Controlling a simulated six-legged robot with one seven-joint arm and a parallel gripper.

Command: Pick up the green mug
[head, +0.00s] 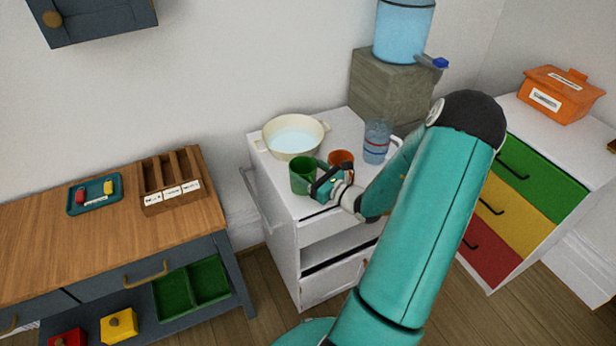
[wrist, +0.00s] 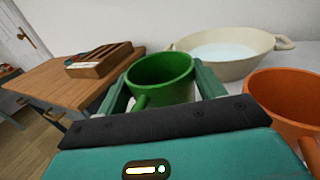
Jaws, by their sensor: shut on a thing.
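The green mug (head: 302,174) stands upright near the front left corner of the white cabinet top. In the wrist view the mug (wrist: 160,75) sits between the two fingers of my gripper (wrist: 160,88), with its handle toward the palm. In the head view my gripper (head: 322,178) reaches the mug from the right and is shut on it. The mug's lower part is hidden in the wrist view. I cannot tell whether its base touches the cabinet top.
A cream pan of pale liquid (head: 294,136) stands behind the mug. An orange mug (head: 341,162) is close on the right, with a clear blue cup (head: 376,142) beyond it. A water dispenser (head: 402,32) stands behind on a grey block. A wooden table (head: 120,235) is to the left.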

